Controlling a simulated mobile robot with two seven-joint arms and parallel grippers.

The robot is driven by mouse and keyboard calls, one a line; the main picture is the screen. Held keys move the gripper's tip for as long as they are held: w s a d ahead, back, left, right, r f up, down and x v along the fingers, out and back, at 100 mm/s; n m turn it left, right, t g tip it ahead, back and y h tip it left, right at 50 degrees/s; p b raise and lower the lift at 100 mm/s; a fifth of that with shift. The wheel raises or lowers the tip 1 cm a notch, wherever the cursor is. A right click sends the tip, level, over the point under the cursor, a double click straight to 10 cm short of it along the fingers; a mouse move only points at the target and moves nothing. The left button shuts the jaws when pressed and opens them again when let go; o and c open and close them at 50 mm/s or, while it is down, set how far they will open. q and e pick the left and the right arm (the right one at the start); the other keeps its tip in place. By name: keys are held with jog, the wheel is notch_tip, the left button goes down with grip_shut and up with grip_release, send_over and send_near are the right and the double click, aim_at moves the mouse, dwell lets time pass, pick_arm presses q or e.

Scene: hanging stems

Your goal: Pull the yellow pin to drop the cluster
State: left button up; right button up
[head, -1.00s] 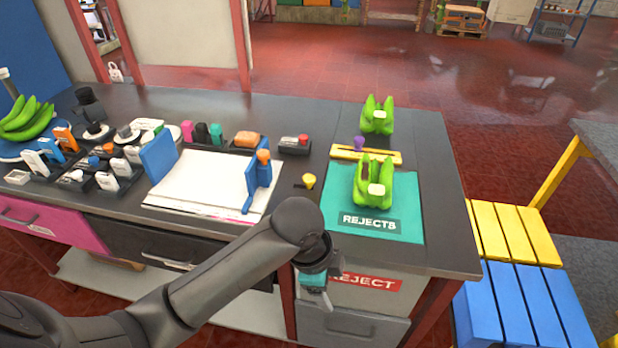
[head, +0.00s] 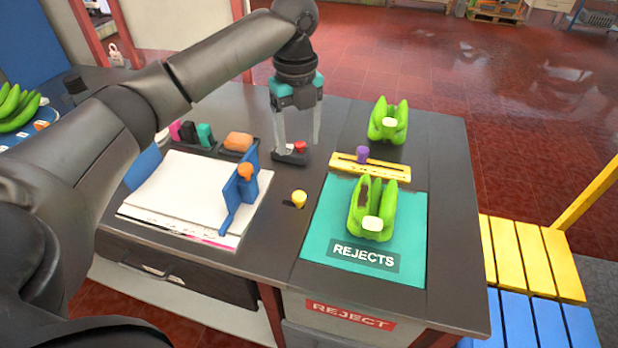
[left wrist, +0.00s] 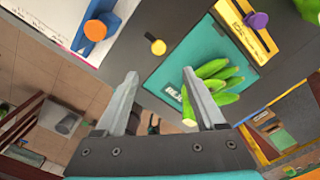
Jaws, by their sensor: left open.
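The yellow pin (head: 299,198) is a small round knob on a dark base. It stands on the dark bench between the paper stack and the teal REJECTS mat (head: 317,243). It also shows in the left wrist view (left wrist: 156,45), beyond my fingertips. One green banana cluster (head: 384,203) lies on the mat; another (head: 376,122) sits behind it. My left gripper (head: 297,142) is open and empty, fingers pointing down. In the head view its fingers overlap the red-knobbed dark block (head: 290,156); I cannot tell their height. My right gripper is not visible.
A yellow bar with a purple knob (head: 363,153) lies behind the mat. A blue upright with an orange knob (head: 246,172) stands left of the yellow pin, by the white papers (head: 180,195). An orange-brown item (head: 238,141) sits farther back. Bare bench surrounds the pin.

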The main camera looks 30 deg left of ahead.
pick_arm(q)
jog(key=b, duration=0.1)
send_over(298, 195)
notch_tip(298, 195, down, 6)
notch_tip(298, 195, down, 8)
jog(key=shift+r+b, duration=0.1)
jog(key=shift+b, duration=0.85)
jog(key=shift+d+f, duration=0.1)
jog(key=shift+f, duration=0.55)
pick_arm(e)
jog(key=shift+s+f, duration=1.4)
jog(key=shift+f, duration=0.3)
pick_arm(q)
jog(key=shift+c, duration=0.3)
grip_shut()
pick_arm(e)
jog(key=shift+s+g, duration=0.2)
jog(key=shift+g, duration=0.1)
